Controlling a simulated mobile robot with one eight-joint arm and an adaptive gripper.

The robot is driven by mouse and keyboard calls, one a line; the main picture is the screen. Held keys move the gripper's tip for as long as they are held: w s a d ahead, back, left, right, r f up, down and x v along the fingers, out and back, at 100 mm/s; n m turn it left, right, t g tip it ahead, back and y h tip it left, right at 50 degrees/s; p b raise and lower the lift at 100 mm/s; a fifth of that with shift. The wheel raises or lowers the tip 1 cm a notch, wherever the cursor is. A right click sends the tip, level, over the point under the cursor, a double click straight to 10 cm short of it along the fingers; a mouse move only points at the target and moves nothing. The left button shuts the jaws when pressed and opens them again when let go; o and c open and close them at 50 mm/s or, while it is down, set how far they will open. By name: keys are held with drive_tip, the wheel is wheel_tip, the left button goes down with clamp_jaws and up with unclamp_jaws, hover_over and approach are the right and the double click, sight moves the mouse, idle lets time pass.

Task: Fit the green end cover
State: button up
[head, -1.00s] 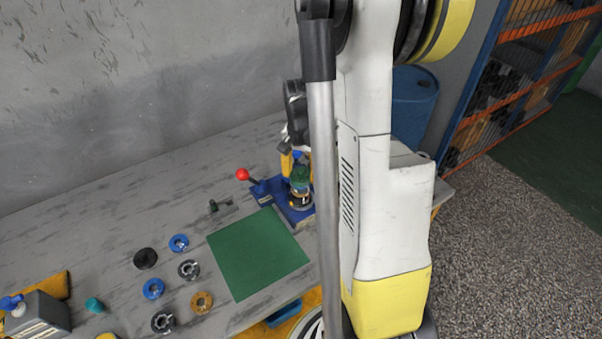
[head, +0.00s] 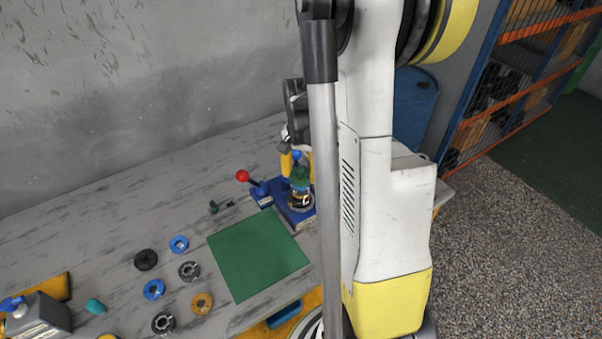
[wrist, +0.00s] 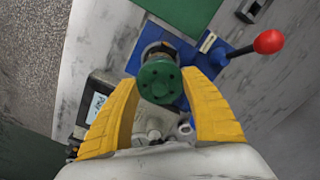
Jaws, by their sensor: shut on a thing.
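The green end cover (wrist: 160,82) is a round flanged disc with bolt holes, seen from above in the wrist view. My gripper (wrist: 160,80) has its yellow fingers closed on both sides of it. In the head view the green cover (head: 300,175) shows at my gripper (head: 296,160), above the motor stack (head: 300,197) on the blue fixture (head: 268,200). I cannot tell whether the cover touches the stack. The stack is mostly hidden under the cover in the wrist view. The fixture has a lever with a red knob (head: 242,175).
A green mat (head: 257,252) lies bare in front of the fixture. Several blue, black, grey and orange rings (head: 189,270) lie left of it. A grey box (head: 40,315) is at the far left.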

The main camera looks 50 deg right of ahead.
sight(301, 170)
drive_tip(key=shift+f+b, duration=0.45)
drive_tip(key=shift+b, duration=0.05)
idle(0.3)
drive_tip(key=o, duration=1.9)
drive_tip(key=shift+r+p, duration=1.8)
drive_tip(key=shift+r, duration=0.65)
